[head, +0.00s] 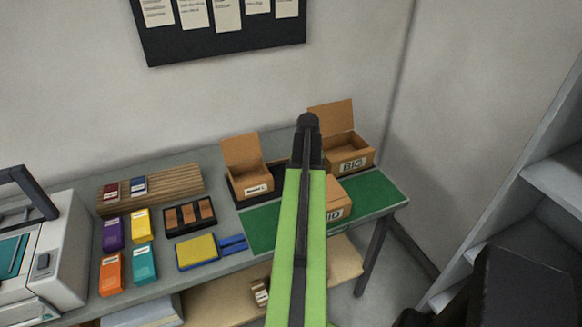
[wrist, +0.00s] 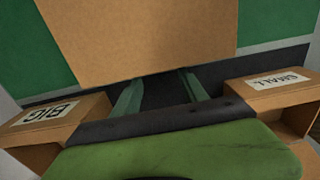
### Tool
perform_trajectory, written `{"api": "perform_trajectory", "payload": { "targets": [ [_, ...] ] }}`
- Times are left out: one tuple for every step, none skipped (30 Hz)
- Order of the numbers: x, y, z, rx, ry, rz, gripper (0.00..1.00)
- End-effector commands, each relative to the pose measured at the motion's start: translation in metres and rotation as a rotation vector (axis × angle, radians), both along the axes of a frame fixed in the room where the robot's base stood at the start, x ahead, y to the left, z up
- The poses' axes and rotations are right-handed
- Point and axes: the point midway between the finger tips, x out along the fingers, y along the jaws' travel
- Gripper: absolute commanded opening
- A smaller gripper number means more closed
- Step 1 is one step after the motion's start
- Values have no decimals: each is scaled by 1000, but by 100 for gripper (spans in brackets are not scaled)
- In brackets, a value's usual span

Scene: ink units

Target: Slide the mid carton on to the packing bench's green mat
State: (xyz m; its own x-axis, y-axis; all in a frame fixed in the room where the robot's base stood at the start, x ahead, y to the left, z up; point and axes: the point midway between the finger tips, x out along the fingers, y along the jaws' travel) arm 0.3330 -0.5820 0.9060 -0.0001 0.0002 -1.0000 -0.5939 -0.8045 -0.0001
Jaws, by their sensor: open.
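The mid carton (head: 337,196) is a brown box whose label is partly hidden behind my arm. In the head view it appears over the green mat (head: 376,188), near the front edge of the bench. In the wrist view the carton (wrist: 145,35) fills the top middle, with the mat (wrist: 275,22) on both sides. The wrist view is turned round. My gripper (wrist: 160,94) is open, its two fingers apart and pointing at the carton's back side. I cannot tell whether they touch it. In the head view my arm hides the fingers and the carton's left part.
The open BIG carton (head: 350,158) stands right of my arm and the open SMALL carton (head: 251,184) left, both behind the mat. Left of the mat are a yellow pad (head: 197,252), a dark tray (head: 190,216) and ink boxes (head: 111,273). Grey shelves (head: 555,190) stand at right.

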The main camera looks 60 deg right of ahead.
Motion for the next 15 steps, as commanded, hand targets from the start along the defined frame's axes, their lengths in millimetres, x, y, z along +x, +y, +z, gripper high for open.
{"api": "perform_trajectory", "payload": {
  "targets": [
    [0, 0, 0, 0, 0, 0, 51],
    [0, 0, 0, 0, 0, 0, 51],
    [0, 0, 2, 0, 0, 0, 51],
    [0, 0, 5, 0, 0, 0, 51],
    [0, 0, 8, 0, 0, 0, 51],
    [0, 0, 14, 0, 0, 0, 51],
    [0, 0, 20, 0, 0, 0, 51],
    [0, 0, 26, 0, 0, 0, 51],
    [0, 0, 34, 0, 0, 0, 51],
    [0, 0, 39, 0, 0, 0, 51],
    [0, 0, 45, 0, 0, 0, 51],
    [0, 0, 52, 0, 0, 0, 51],
    [0, 0, 57, 0, 0, 0, 51],
    [0, 0, 62, 0, 0, 0, 51],
    [0, 0, 69, 0, 0, 0, 51]
  ]
}}
